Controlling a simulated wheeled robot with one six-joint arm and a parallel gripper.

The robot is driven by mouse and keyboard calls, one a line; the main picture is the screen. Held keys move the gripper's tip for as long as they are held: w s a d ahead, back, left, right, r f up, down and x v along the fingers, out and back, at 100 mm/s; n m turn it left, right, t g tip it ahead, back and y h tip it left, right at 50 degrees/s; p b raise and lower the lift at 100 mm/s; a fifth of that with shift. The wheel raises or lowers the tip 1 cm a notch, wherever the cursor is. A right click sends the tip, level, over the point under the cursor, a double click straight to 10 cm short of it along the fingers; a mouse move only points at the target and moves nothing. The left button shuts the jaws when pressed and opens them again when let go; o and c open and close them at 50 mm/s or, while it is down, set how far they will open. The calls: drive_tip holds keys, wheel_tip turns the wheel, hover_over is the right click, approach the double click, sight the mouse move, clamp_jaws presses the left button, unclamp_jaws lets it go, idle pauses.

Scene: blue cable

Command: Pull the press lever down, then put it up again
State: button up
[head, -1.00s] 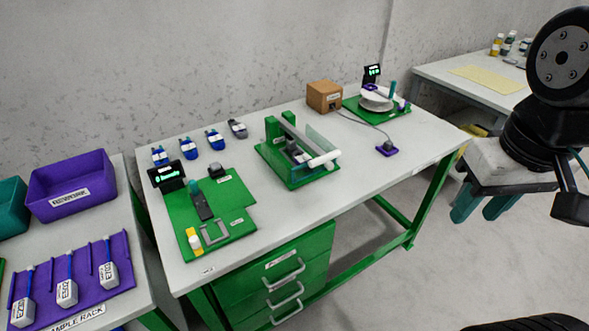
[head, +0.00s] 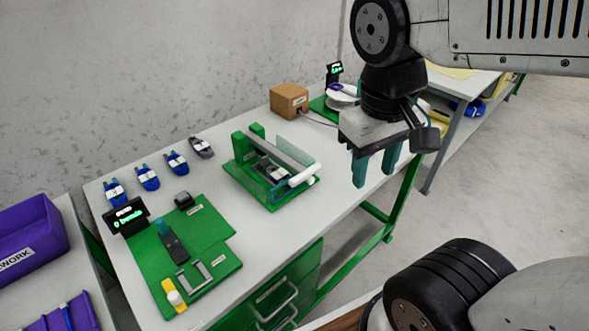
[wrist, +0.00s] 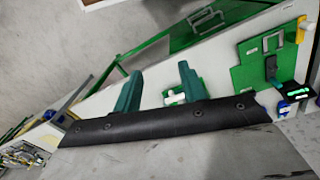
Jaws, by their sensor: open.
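The press (head: 270,165) stands on a green base in the middle of the workbench. It has green posts at the back, a clear guard and a long lever arm that ends in a white cylindrical handle (head: 303,177) at its front right. My gripper (head: 375,168) is open and empty, with teal fingers pointing down. In the head view it appears to the right of the white handle, apart from it. The wrist view shows both fingers (wrist: 157,85), spread apart. A white handle part (wrist: 175,97) shows between them, and the rest of the press is mostly hidden there.
Left of the press is a green board (head: 190,245) with a black lever and a small display (head: 127,216). Several blue and grey connectors lie behind it. A cardboard-brown box (head: 289,100) and a white reel (head: 343,96) stand at the back right. A purple bin (head: 30,240) is far left.

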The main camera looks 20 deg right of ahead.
drive_tip(key=w+d+f+n+g+h, duration=0.1)
drive_tip(key=w+f+n+g+h, duration=0.1)
drive_tip(key=w+f+g+h, duration=0.3)
drive_tip(key=n+t+h, duration=0.8)
drive_tip(key=t+h, duration=0.2)
drive_tip(key=h, duration=0.1)
approach(301, 178)
drive_tip(key=d, duration=0.1)
drive_tip(key=w+d+f, duration=0.1)
drive_tip(key=shift+w+d, duration=0.25)
drive_tip(key=shift+d, duration=0.1)
drive_tip(key=x, duration=0.7)
drive_tip(key=shift+w+d, duration=0.2)
drive_tip(key=shift+d, duration=0.05)
drive_tip(key=shift+n, duration=0.3)
clamp_jaws()
